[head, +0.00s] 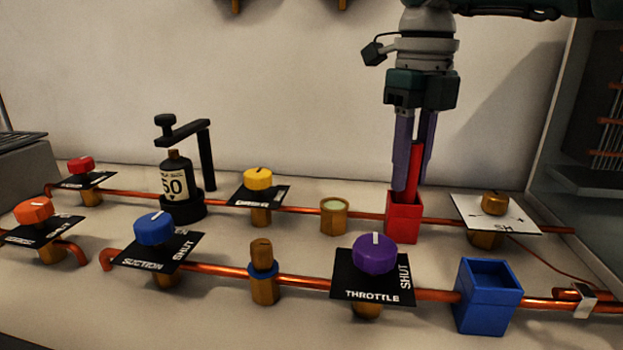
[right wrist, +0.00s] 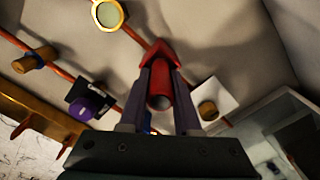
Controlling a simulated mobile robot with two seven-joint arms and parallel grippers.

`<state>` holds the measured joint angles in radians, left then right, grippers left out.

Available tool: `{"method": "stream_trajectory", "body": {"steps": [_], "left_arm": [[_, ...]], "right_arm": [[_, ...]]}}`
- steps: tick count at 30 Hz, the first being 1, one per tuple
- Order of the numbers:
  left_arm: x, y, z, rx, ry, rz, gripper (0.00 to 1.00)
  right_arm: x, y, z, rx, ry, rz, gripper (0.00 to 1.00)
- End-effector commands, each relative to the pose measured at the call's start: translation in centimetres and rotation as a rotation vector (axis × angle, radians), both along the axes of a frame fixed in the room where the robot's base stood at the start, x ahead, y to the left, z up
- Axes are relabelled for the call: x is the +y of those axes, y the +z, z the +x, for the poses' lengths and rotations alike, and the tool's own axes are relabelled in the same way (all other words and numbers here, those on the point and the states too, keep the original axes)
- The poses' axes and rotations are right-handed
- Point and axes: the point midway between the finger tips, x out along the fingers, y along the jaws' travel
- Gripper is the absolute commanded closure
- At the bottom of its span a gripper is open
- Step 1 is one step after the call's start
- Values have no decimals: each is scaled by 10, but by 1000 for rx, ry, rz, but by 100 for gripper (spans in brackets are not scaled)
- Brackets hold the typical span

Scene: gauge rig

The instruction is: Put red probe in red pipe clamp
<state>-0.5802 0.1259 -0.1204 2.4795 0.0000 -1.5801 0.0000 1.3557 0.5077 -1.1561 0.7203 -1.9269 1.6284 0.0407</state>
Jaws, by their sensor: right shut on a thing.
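The red probe (head: 414,165) stands upright between the two purple fingers of my right gripper (head: 411,186), which is shut on it. Its lower end meets the open top of the red pipe clamp (head: 403,222), a square block on the rear copper pipe. It looks to be inside the clamp's mouth, but the fingers hide how deep. In the right wrist view the probe's round near end (right wrist: 160,101) shows between the fingers, with the red clamp (right wrist: 160,50) beyond it. My left gripper is not in view.
A blue open-topped clamp (head: 487,312) sits on the front pipe at right. A purple throttle knob (head: 375,254), a round gauge fitting (head: 334,217) and a white-plated brass knob (head: 495,204) stand around the red clamp. A black gauge stand (head: 182,208) is farther left.

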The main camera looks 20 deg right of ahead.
Motion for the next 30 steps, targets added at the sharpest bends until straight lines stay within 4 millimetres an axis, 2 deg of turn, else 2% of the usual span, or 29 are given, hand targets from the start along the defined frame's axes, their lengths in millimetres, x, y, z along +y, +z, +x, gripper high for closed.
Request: {"method": "stream_trajectory", "body": {"steps": [10, 11, 18, 26, 30], "left_arm": [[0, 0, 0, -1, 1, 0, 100], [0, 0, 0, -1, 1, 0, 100], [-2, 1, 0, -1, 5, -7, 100], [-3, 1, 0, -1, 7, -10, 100], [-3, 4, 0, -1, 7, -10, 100]], "right_arm": [[0, -2, 0, -1, 1, 0, 100], [0, -2, 0, 0, 1, 0, 66], [0, -2, 0, 0, 1, 0, 40], [0, 0, 0, -1, 1, 0, 39], [0, 12, 1, -3, 1, -1, 39]]}}
